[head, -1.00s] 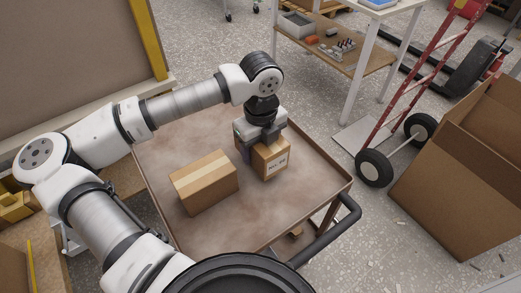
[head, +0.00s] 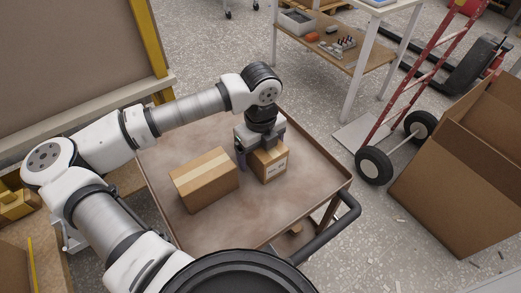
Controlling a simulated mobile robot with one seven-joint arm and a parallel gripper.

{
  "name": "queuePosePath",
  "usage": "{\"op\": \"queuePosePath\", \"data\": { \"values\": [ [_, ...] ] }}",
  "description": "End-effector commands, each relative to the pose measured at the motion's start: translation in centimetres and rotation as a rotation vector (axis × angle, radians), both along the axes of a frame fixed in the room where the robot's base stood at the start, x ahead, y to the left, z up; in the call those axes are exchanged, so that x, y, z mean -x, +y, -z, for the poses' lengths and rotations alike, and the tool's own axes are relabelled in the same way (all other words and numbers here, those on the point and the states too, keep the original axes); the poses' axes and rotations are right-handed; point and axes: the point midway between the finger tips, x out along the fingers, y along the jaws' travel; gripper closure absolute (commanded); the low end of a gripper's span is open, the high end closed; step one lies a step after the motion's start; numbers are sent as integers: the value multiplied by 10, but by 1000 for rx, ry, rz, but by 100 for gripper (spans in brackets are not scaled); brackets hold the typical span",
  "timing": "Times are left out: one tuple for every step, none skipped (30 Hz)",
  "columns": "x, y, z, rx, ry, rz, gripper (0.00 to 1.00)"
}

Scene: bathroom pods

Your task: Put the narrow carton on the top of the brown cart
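The narrow carton (head: 270,166), a small brown box with a white printed label on its front, stands upright on the top of the brown cart (head: 222,232), right of the cart's middle. My gripper (head: 260,147) is directly above and around the upper part of this carton. Its left finger stands a little apart from the carton's left side, so it looks open. The far finger is partly hidden, and the gripper covers part of the carton's top.
A wider taped carton (head: 204,181) lies on the cart just left of the narrow one. The cart's dark handle (head: 335,222) is at the near right. A red hand truck (head: 410,85), a large open box (head: 450,180) and a shelf table (head: 340,55) stand to the right.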

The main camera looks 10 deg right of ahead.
Motion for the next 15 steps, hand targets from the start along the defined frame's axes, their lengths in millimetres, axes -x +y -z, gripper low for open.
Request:
{"op": "queuePosePath", "data": {
  "values": [
    [0,0,0,0,0,0,13],
    [0,0,0,0,0,0,13],
    [0,0,-1,0,0,0,13],
    [0,0,-2,0,0,0,13],
    [0,0,-3,0,0,0,13],
    [0,0,-6,0,1,0,13],
    [0,0,-7,0,-1,0,13],
    [-1,0,-10,-1,-3,-1,13],
    [-1,1,-16,-3,-4,-1,13],
    [-1,0,-22,-2,-4,-1,13],
    [-1,0,-28,-2,-6,0,13],
    [-1,0,-37,-1,-6,0,13],
    [-1,0,-44,-2,-5,-1,13],
    [-2,1,-51,-3,-6,-2,13],
    [-1,0,-60,-2,-6,-1,13]
  ]
}}
